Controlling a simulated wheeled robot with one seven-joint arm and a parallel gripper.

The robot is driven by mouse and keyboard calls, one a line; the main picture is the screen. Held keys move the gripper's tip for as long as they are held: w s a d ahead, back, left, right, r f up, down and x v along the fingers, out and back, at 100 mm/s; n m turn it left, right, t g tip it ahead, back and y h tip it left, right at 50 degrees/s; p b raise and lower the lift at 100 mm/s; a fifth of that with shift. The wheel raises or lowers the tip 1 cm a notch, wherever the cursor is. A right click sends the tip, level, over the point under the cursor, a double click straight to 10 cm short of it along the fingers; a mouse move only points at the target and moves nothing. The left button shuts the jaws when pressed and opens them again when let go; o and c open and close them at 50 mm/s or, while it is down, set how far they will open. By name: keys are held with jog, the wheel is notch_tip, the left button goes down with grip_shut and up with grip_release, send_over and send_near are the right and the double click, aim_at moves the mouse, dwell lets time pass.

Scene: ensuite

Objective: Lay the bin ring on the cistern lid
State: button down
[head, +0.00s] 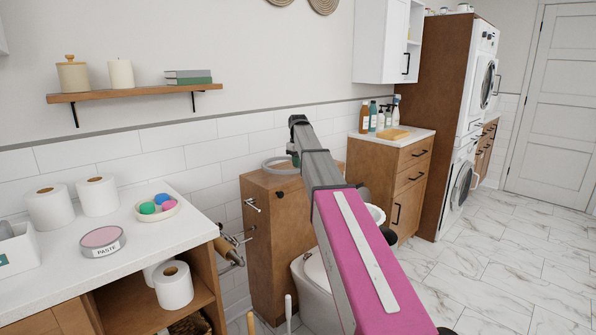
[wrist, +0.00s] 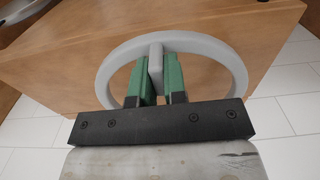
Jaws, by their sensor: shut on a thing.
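The bin ring (head: 264,165) is a pale grey hoop at the wooden cistern box beside the toilet. My gripper (wrist: 160,75) is shut on that tab. In the head view my gripper (head: 295,160) is partly hidden by my arm. The cistern lid (head: 262,181) is the brown wooden top of the box, and its wood (wrist: 215,22) fills much of the wrist view behind the ring. I cannot tell whether ring and lid touch.
The toilet (head: 312,285) stands in front of the box, partly behind my arm. A counter (head: 130,235) with paper rolls and a dish is at left. A cabinet (head: 385,180) with bottles is at right. Tiled floor (head: 500,255) is clear at right.

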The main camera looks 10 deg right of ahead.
aim_at(298, 170)
jog(key=shift+f, duration=1.65)
jog(key=shift+f, duration=0.1)
jog(key=c, duration=1.2)
grip_release()
jog(key=shift+o, duration=0.2)
notch_tip(298, 170, up, 12)
jog(key=shift+r, duration=0.1)
